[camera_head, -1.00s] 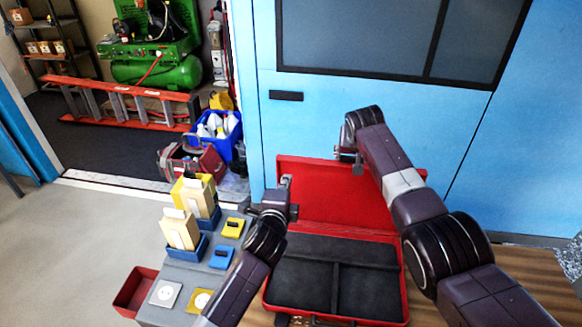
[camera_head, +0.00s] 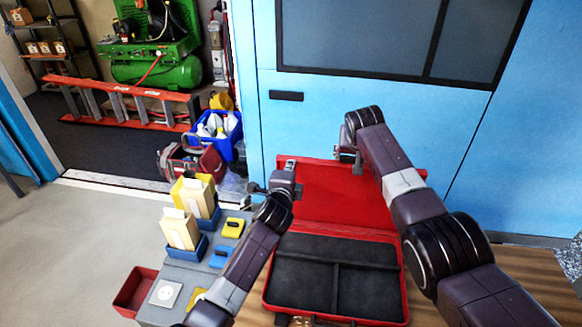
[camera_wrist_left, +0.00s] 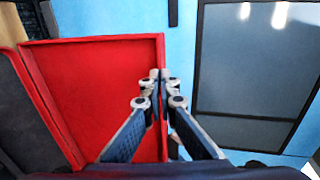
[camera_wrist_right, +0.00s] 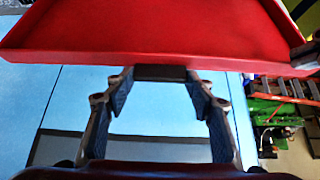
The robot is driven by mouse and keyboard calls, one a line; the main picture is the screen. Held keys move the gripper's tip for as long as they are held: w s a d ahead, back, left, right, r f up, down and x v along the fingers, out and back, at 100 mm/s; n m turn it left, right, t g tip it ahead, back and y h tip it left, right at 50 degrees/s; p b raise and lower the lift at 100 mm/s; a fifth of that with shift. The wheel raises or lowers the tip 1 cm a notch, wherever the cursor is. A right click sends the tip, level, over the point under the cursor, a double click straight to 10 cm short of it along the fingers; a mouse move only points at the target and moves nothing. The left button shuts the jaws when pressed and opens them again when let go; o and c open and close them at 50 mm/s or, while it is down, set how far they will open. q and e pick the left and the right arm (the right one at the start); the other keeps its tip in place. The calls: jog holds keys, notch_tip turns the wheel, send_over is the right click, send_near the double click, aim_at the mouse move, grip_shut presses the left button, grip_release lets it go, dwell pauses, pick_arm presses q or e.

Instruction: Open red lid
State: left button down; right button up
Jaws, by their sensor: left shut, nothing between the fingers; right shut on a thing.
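The red case (camera_head: 268,300) lies on the wooden table with its dark, divided inside showing. Its red lid (camera_head: 325,200) stands raised at the back; it also shows in the left wrist view (camera_wrist_left: 95,90) and the right wrist view (camera_wrist_right: 160,30). My left gripper (camera_head: 287,165) is shut and empty at the lid's upper left corner, its fingertips (camera_wrist_left: 160,76) close to the lid's edge; contact is unclear. My right gripper (camera_head: 352,160) is at the lid's top edge. Its fingertips (camera_wrist_right: 160,75) are shut on a dark piece at that edge, with the finger bases spread wide.
A blue wall (camera_head: 375,95) rises behind the lid. Bare table lies right of the case.

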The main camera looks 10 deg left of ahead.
jog(key=shift+s+f, duration=0.2)
jog(key=shift+f, duration=0.4)
pick_arm(q)
jog(key=shift+w+r+g, duration=0.15)
jog(key=shift+w+g, duration=0.15)
jog(key=shift+w, duration=0.8)
pick_arm(e)
jog(key=o, duration=1.5)
jog(key=shift+o, duration=0.9)
jog(key=shift+w, duration=0.2)
jog(key=shift+r, duration=0.3)
